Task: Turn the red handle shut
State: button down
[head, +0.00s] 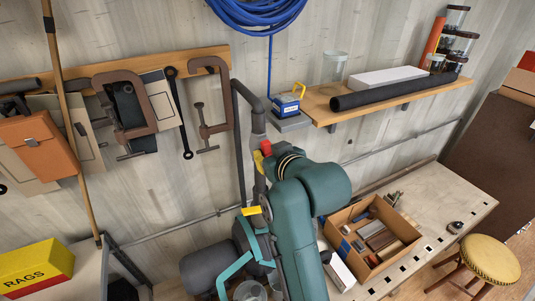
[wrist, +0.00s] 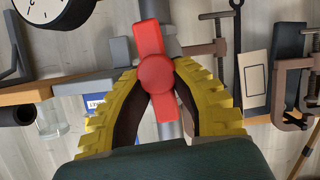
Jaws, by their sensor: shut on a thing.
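The red handle (wrist: 148,38) is a bar with a round hub, on a grey vertical pipe (wrist: 171,130). In the wrist view it runs nearly along the pipe, slightly tilted. My gripper (wrist: 158,92) has yellow ribbed fingers closed in on the handle from both sides at and below the hub. The lower part of the bar lies between the fingers. In the head view only a small red piece of the handle (head: 266,147) shows above my arm, which hides the rest. A yellow fingertip (head: 258,160) shows beside it.
A wall shelf (head: 318,106) with a blue box (head: 287,104) stands right of the pipe. Brown clamps (head: 208,100) hang at left. Below right, a workbench (head: 450,215) carries an open carton (head: 335,222). A clock (wrist: 50,8) is in the wrist view's upper left.

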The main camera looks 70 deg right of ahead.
jog(key=n, duration=0.1)
jog(key=n+h, duration=0.1)
jog(key=n+g+b, duration=0.1)
jog(key=shift+w+a+f+h, duration=0.15)
jog(key=shift+w+f+h, duration=0.05)
jog(key=shift+f+h, duration=0.1)
jog(key=n+h+b, duration=0.1)
jog(key=n, duration=0.2)
jog(key=shift+a+f+g+h, duration=0.1)
jog(key=shift+f+g+h, duration=0.05)
jog(key=shift+g+h, duration=0.25)
jog(key=n+h+b, duration=0.1)
jog(key=n, duration=0.2)
jog(key=shift+w+f+h, duration=0.1)
jog(key=shift+f+h, duration=0.05)
jog(key=shift+h, duration=0.15)
jog(key=n+h+b, duration=0.1)
jog(key=n, duration=0.2)
jog(key=shift+n+h+b, duration=0.3)
jog(key=c, duration=0.9)
grip_release()
jog(key=shift+a, duration=0.15)
